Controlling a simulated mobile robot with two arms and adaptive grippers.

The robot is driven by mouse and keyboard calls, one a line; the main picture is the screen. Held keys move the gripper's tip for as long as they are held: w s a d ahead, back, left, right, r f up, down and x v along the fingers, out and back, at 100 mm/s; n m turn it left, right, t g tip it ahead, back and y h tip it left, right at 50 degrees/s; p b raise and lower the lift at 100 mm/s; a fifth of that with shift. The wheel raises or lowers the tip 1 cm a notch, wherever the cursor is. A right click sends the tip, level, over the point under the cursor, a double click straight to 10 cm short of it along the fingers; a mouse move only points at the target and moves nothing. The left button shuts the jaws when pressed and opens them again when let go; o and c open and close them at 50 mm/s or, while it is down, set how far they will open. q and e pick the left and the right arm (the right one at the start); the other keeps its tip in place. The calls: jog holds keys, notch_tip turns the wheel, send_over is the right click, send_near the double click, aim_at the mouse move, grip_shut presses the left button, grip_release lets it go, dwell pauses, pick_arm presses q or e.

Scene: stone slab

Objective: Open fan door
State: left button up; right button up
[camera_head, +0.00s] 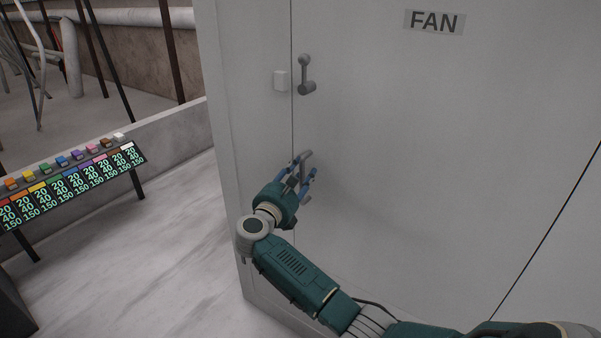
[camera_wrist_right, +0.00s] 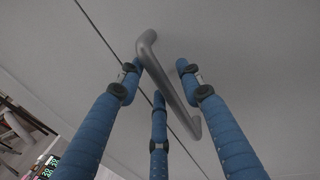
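A grey bar handle (camera_head: 307,160) is on the door near that seam. My left gripper is in neither view.
A rack with coloured blocks and number displays (camera_head: 75,185) stands at the left. The floor (camera_head: 150,250) between it and the cabinet is clear.

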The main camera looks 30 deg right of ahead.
jog(key=shift+c, duration=0.5)
grip_shut()
jog(key=shift+a, duration=0.1)
